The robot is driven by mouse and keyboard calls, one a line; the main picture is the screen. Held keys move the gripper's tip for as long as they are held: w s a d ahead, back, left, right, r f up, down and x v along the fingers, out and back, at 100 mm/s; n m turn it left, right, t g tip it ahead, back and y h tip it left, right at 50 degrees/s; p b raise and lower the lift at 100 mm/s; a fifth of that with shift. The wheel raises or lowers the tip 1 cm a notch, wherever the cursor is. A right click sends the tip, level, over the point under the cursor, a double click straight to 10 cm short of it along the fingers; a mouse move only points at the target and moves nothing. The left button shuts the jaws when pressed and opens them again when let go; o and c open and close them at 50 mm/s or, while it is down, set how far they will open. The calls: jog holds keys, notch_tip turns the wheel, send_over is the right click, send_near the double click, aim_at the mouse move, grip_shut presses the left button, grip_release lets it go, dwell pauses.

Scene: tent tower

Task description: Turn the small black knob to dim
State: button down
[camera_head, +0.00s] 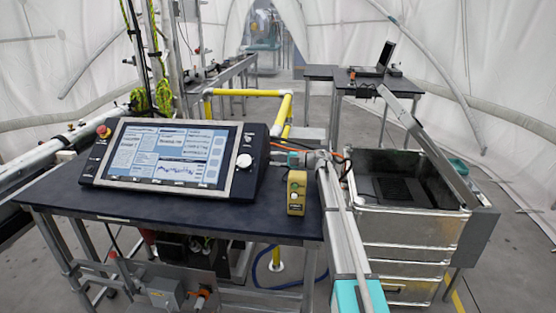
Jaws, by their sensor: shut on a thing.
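The control console (186,160) lies tilted on the dark table, with a lit screen. A large pale knob (244,160) is on its right side, free of my gripper. My gripper (292,159) is at the end of my arm, just right of the console and right above a yellow box (297,193). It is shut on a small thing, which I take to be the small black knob. The knob itself cannot be made out; it is hidden or too small at the fingertips. The yellow box stands upright near the table's right edge, with a pale round button on its front.
A red button (103,131) is on the console's upper left corner. The dark table (190,208) is clear in front of the console. Yellow rails (245,93) stand behind. A metal crate (405,231) is at the right, and a farther table holds a laptop (380,62).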

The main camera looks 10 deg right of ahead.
jog(key=shift+s+a, duration=0.1)
jog(key=shift+a, duration=0.2)
jog(key=c, duration=0.5)
grip_release()
jog(key=shift+a, duration=0.15)
jog(key=shift+c, duration=0.2)
jog(key=shift+o, duration=0.6)
jog(key=shift+d, duration=0.2)
jog(key=shift+d, duration=0.15)
jog(key=shift+v, duration=0.8)
jog(key=v, duration=1)
jog(key=shift+d, duration=0.1)
